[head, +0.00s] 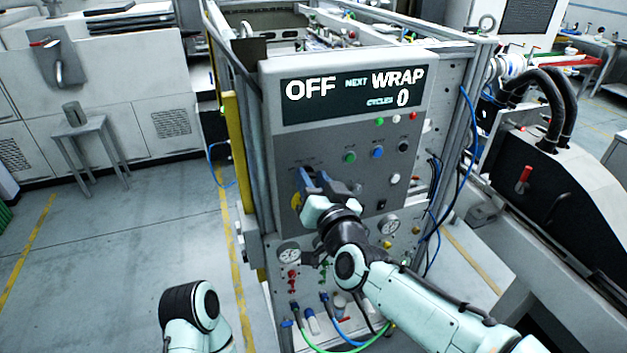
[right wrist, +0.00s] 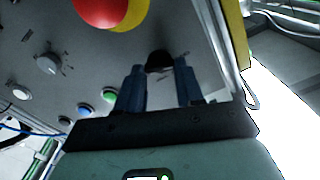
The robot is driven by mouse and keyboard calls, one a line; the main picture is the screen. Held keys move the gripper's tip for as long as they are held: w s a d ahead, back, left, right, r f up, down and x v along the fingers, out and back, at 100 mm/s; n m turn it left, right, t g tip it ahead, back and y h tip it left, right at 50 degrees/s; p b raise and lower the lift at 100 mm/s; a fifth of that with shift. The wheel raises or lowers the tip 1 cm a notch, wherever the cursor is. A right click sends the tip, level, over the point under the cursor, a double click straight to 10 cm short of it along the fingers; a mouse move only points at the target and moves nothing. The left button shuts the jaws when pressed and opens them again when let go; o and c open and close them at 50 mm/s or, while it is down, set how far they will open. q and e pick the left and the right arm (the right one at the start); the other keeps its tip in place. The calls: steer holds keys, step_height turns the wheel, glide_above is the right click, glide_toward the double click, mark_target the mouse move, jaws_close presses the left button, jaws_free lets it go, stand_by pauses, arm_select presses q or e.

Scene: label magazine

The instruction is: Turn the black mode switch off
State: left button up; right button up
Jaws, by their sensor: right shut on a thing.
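The black mode switch (right wrist: 160,59) is a dark round knob on the grey control panel (head: 285,150). In the right wrist view it sits between the two blue fingers of my right gripper (right wrist: 160,78), which is shut on it. In the head view my right gripper (head: 311,180) reaches the left side of the panel and hides the switch. The switch's pointing direction cannot be made out. The display (head: 352,95) above reads OFF, NEXT WRAP and CYCLES 0. My left gripper is not in view; only part of my left arm shows at the bottom.
A red button on a yellow base (right wrist: 105,10) is close to my right gripper. Green (head: 349,157) and blue (head: 377,152) buttons are to the right of the gripper in the head view. Gauges, hoses and cables are below.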

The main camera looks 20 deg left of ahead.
steer(key=o, duration=1)
steer(key=shift+o, duration=0.2)
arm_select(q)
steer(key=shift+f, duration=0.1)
arm_select(e)
steer(key=shift+s, duration=0.1)
steer(key=shift+s+d, duration=0.25)
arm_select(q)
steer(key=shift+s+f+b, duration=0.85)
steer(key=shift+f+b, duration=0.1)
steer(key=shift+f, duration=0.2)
arm_select(e)
steer(key=v, duration=1.2)
steer(key=shift+s+d, duration=0.15)
steer(key=shift+s, duration=0.05)
